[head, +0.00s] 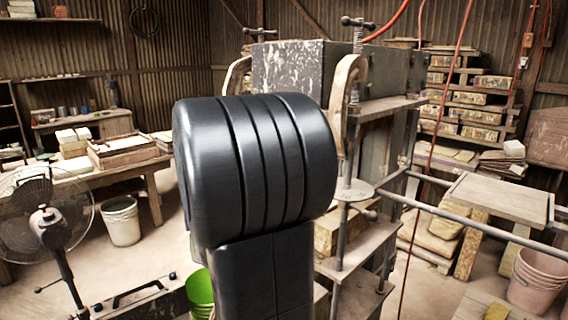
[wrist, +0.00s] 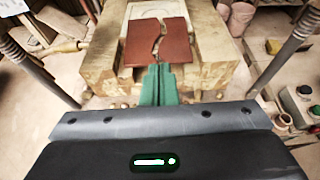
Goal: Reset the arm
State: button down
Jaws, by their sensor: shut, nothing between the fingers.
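In the wrist view my gripper (wrist: 158,70) has its green fingers together, with nothing between them. The fingertips point at the near edge of a reddish-brown tile (wrist: 139,46); I cannot tell whether they touch it. The tile has a jagged crack down its middle and lies on a pale plate (wrist: 146,11) over a wooden block (wrist: 205,50). In the head view my own dark arm link covers the middle, and my gripper is hidden there.
The tile press (head: 290,65) stands behind my arm, with steel posts and a red hose beside it. A fan (head: 45,215), a white bucket (head: 121,220) and a green bucket (head: 201,290) stand at left. A wooden side table (head: 500,197) and pink buckets (head: 537,280) are at right.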

jog(key=w+d+p, duration=0.1)
jog(key=w+d, duration=0.5)
jog(key=shift+w+d, duration=0.1)
jog(key=shift+d, duration=0.1)
jog(key=shift+w+d, duration=0.1)
jog(key=shift+d, duration=0.1)
jog(key=shift+w+a+f+b, duration=0.1)
jog(key=shift+a+f+b, duration=0.15)
jog(key=shift+f+b, duration=0.2)
jog(key=shift+d, duration=0.1)
jog(key=shift+f, duration=0.1)
